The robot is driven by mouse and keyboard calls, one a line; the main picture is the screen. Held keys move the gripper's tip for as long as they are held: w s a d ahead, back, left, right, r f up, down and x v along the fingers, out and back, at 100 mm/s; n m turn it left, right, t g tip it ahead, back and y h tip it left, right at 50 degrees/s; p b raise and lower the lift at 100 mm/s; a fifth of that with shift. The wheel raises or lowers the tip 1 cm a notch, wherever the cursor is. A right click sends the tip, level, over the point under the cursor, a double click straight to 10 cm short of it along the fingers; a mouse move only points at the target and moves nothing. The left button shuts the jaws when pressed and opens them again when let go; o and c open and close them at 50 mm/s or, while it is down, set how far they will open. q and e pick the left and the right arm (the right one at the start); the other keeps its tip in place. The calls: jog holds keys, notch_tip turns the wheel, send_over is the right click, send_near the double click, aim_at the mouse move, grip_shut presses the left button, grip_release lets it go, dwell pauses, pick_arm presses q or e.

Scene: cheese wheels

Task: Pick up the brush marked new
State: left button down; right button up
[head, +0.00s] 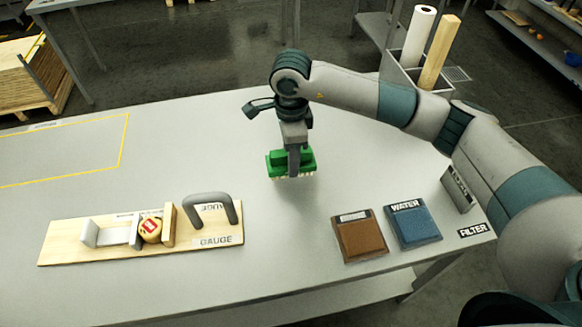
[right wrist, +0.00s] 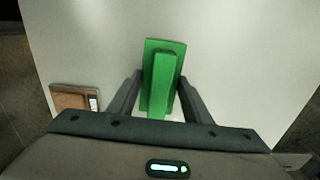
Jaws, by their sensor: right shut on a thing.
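A green brush (head: 279,160) with pale bristles pointing down is in my right gripper (head: 293,165), above the middle of the table. In the right wrist view the green brush (right wrist: 162,75) shows between the two dark fingers of my right gripper (right wrist: 158,95), which are shut on its raised handle. The bristle tips seem close above the table; I cannot tell if they touch it. No marking is readable on the brush. My left gripper is not in view.
A wooden gauge board (head: 70,247) with a small cheese wheel (head: 151,229) and a grey handle lies at the left. A brown pad (head: 360,237) and a blue pad labelled WATER (head: 413,224) lie at the right. A yellow-outlined area (head: 124,140) at the back left is empty.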

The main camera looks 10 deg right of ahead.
jog(key=s+d+r+b, duration=0.4)
jog(key=s+d+r, duration=0.2)
jog(key=s, duration=0.4)
jog(key=shift+r, duration=0.45)
jog(key=o, duration=0.5)
jog(key=shift+c, duration=1.3)
